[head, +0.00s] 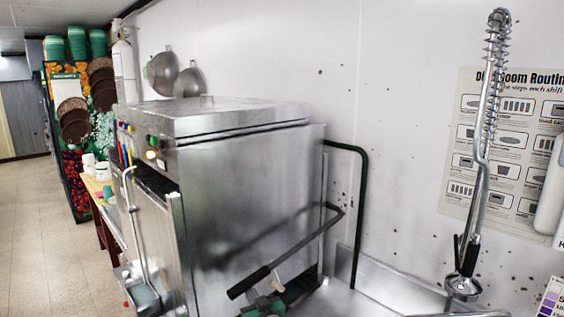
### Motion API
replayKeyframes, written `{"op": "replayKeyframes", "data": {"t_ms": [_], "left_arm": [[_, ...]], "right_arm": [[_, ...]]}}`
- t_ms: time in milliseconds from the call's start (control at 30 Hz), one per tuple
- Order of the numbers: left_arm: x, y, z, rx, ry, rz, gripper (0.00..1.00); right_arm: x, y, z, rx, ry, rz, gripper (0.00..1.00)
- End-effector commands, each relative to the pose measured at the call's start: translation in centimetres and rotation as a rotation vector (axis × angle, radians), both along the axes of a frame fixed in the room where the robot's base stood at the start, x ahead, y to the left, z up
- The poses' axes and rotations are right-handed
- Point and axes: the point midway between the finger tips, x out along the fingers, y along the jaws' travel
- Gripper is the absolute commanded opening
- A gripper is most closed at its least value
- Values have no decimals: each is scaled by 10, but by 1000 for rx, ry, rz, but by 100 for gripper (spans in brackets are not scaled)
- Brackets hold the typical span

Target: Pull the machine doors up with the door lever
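The dish machine (255,185) is a large steel box against the white wall. Its front door panel (158,235) faces left, with a dark gap above it under the control panel. The door lever (310,238) is a bent grey bar along the machine's right side. Its black grip (247,283) slants down toward me at the low end. My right gripper (276,285) is at the bottom of the head view, close to the bar just past the black grip. A pale finger shows by the bar; whether it touches or closes on it is unclear. My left gripper is not in view.
A sprayer (480,150) on a spring hose hangs over the steel sink counter (385,285) at the right. A dark green pipe (357,220) runs down behind the lever. A shelf rack (80,135) stands at the far left, beside clear floor (28,225).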

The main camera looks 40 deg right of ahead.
Motion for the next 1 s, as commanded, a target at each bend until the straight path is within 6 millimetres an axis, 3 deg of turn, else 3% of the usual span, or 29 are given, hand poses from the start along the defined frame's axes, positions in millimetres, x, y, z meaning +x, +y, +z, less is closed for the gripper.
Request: {"op": "replayKeyframes", "data": {"t_ms": [33, 600, 1000], "left_arm": [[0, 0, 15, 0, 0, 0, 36], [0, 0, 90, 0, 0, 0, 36], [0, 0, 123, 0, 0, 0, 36]], "right_arm": [[2, 3, 20, -1, -12, 6, 0], [1, 9, 99, -1, -11, 5, 0], [1, 1, 152, -1, -14, 2, 0]]}}
